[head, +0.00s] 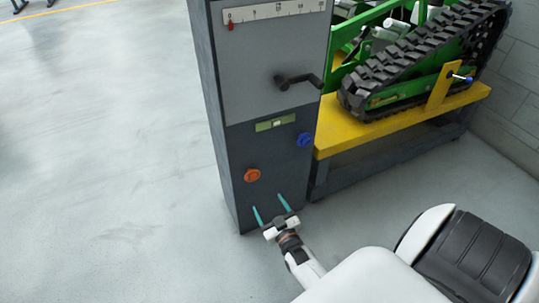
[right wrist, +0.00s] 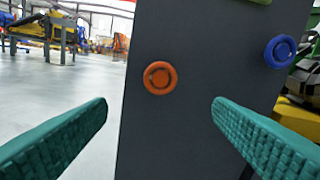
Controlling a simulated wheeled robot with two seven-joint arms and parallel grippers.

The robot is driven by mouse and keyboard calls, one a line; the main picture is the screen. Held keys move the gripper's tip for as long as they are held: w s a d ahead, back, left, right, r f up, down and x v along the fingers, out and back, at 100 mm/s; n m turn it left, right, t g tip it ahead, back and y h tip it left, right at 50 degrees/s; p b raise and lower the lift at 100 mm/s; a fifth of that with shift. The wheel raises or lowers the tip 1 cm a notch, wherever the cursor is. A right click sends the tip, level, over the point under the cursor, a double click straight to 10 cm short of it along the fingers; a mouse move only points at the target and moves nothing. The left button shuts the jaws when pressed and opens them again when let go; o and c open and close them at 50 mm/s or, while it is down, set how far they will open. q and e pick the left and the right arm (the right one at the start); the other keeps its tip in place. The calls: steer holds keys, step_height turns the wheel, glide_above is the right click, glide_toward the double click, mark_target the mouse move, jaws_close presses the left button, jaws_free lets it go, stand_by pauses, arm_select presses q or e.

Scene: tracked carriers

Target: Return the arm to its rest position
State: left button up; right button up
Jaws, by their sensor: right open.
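My right gripper (head: 272,210) is open and empty in front of the lower part of a dark grey cabinet (head: 235,160). Its two teal fingers are spread apart. In the right wrist view the fingers (right wrist: 160,130) stand either side of an orange round button (right wrist: 160,78), which is farther off on the cabinet face. The fingers do not appear to touch it. In the head view the orange button (head: 252,175) lies above the fingertips. A blue button (head: 305,140) is higher and to the right. My left gripper is not in view.
The cabinet has a black crank handle (head: 298,81), a scale with a red pointer (head: 231,24) and a small green display (head: 275,123). A green tracked carrier (head: 405,75) stands on a yellow bench (head: 340,137) at the right. The floor at left is clear.

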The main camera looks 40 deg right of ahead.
steer(key=shift+r, duration=0.1)
